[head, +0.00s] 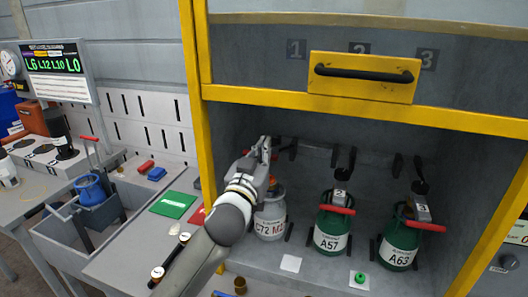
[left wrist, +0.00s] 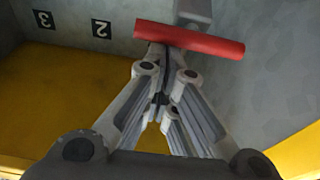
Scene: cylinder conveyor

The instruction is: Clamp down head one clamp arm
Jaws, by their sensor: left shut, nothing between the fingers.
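My left gripper (head: 263,150) is inside the yellow-framed cabinet at the first station, above a white cylinder (head: 270,222) labelled C72 M2. Its fingers are closed together and empty. In the left wrist view, the red handle (left wrist: 190,40) of the head one clamp arm lies across the picture just beyond the fingertips (left wrist: 162,62). I cannot tell whether they touch. In the head view my arm and gripper hide most of this clamp. My right gripper is not in view.
Green cylinders A57 (head: 331,238) and A63 (head: 398,250) stand at the other two stations under red-handled clamps. The raised cabinet door has a black handle (head: 362,73). A side bench with a blue cylinder (head: 90,188) is at left. Yellow posts bound the opening.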

